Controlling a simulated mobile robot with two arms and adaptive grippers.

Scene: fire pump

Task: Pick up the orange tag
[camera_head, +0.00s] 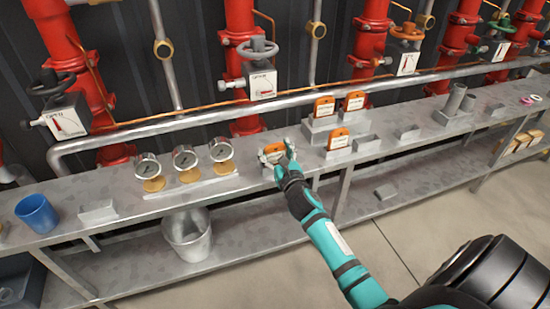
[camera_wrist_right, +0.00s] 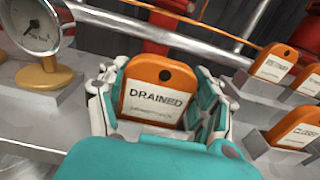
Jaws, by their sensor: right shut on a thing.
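An orange tag (camera_wrist_right: 160,92) with a white label reading "DRAINED" stands upright between the fingers of my right gripper (camera_wrist_right: 158,105) in the right wrist view. The fingers close on it from both sides. In the head view the tag (camera_head: 272,148) is partly hidden by my right gripper (camera_head: 278,154), low over the grey bench. I cannot tell whether the tag still touches its holder. Other orange tags (camera_head: 324,106), (camera_head: 355,100) and (camera_head: 339,138) stand in grey holders to the right. My left gripper is not in view.
Several round gauges (camera_head: 184,157) stand on the bench left of the gripper. A blue cup (camera_head: 37,213) is at the far left. A metal bucket (camera_head: 188,236) sits on the lower shelf. Red pipes and a grey rail (camera_head: 190,122) run behind.

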